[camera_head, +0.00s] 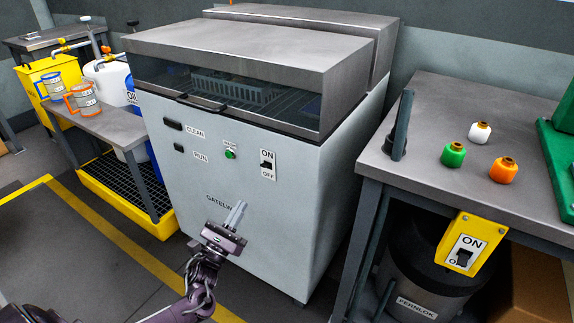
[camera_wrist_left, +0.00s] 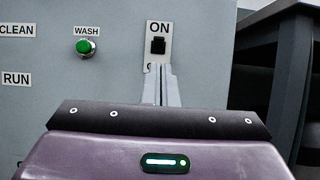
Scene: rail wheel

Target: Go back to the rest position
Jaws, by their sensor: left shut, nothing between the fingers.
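My left gripper (camera_head: 236,214) is shut and empty in the head view, in front of the lower front panel of a white washing machine (camera_head: 240,170). It also shows in the left wrist view (camera_wrist_left: 161,85), its closed fingers pointing at the panel and overlapping the lower part of the ON/OFF switch (camera_wrist_left: 158,46). In the head view that switch (camera_head: 267,165) sits above and right of the fingertips, apart from them in the picture. A green WASH button (camera_wrist_left: 84,46) is left of the switch. My right gripper is not in view.
A metal table (camera_head: 440,110) with small green (camera_head: 453,155), white (camera_head: 480,132) and orange (camera_head: 503,170) bottles stands at right. A yellow switch box (camera_head: 462,242) hangs on its front. At left is a bench (camera_head: 115,125) with mugs. Open floor (camera_head: 110,260) lies at lower left.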

